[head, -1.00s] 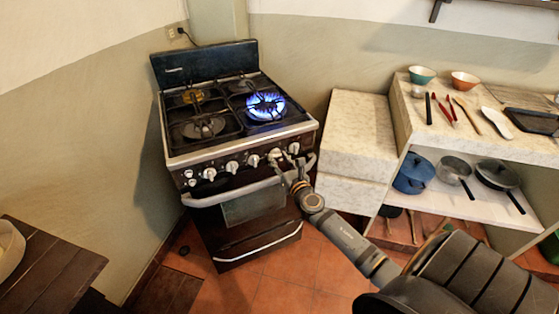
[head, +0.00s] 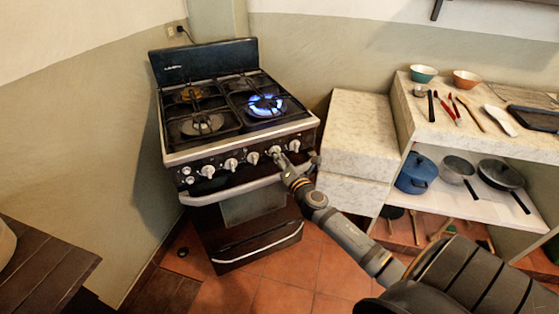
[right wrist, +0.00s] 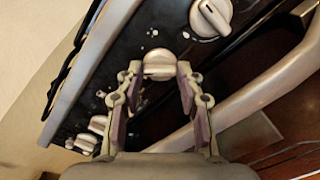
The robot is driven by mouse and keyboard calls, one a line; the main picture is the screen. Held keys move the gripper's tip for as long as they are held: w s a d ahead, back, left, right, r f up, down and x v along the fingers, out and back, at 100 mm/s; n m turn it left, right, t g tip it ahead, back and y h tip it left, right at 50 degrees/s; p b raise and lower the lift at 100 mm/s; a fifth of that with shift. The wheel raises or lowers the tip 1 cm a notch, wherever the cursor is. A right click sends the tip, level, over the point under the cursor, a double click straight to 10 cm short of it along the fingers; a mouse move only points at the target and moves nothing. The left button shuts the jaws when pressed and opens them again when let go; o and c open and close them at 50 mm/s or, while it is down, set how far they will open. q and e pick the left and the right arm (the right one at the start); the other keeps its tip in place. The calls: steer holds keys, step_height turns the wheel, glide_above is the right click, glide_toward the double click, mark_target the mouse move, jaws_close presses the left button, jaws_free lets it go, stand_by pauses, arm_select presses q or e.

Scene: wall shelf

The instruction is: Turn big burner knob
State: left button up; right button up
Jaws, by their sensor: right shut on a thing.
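The black stove (head: 235,218) has a row of pale knobs along its front panel. My right gripper (head: 280,158) is at the second knob from the right (head: 274,151). In the right wrist view the gripper's fingertips (right wrist: 158,76) are on either side of this pale round knob (right wrist: 158,64), and the gripper is shut on it. The rightmost knob (head: 294,146) is just beside the gripper and is free. A blue flame burns on the right front burner (head: 266,105). My left gripper is not in view.
The oven handle (head: 235,193) runs just below the knobs, close to my right gripper. A stone-topped counter (head: 357,135) stands right of the stove, with a shelf of pots (head: 457,170) beyond. A dark wooden table (head: 45,275) is at the lower left.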

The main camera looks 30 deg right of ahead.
arm_select(q)
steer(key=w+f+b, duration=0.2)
steer(key=b, duration=0.1)
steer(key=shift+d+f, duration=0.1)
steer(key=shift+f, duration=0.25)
arm_select(e)
steer(key=m, duration=0.8)
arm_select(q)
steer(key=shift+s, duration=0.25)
arm_select(e)
steer(key=o, duration=1.2)
steer(key=shift+c, duration=0.2)
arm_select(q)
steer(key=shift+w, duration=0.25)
arm_select(e)
steer(key=s+a, duration=0.1)
steer(key=s, duration=1.1)
steer(key=shift+a, duration=0.4)
